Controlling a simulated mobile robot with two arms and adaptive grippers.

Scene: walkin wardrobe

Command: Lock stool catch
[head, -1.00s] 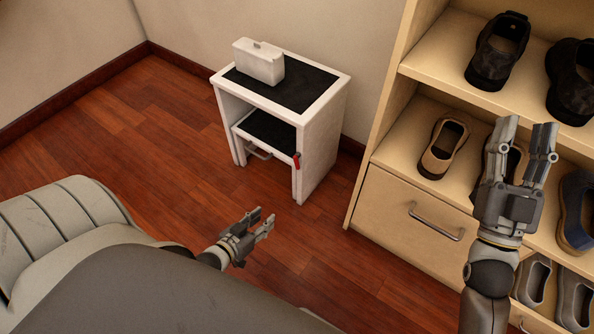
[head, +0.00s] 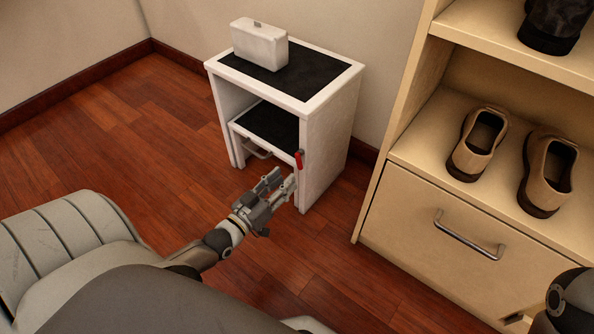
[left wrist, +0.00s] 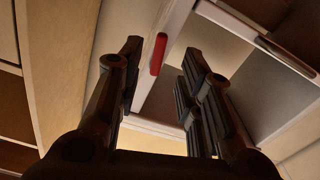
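The white step stool (head: 337,122) with black treads stands against the wall in the head view. Its red catch (head: 299,159) is an upright small lever on the front right leg; it also shows in the left wrist view (left wrist: 158,54). My left gripper (head: 281,182) is open and empty, just in front of and below the catch. In the left wrist view the catch shows between the spread fingers, beyond their tips, with no contact visible. My right gripper is out of view; only part of my right arm shows at the lower right.
A white box (head: 259,45) sits on the stool top. A wooden shoe shelf (head: 400,200) with a drawer (head: 430,250) stands to the right. The floor left of the stool is clear.

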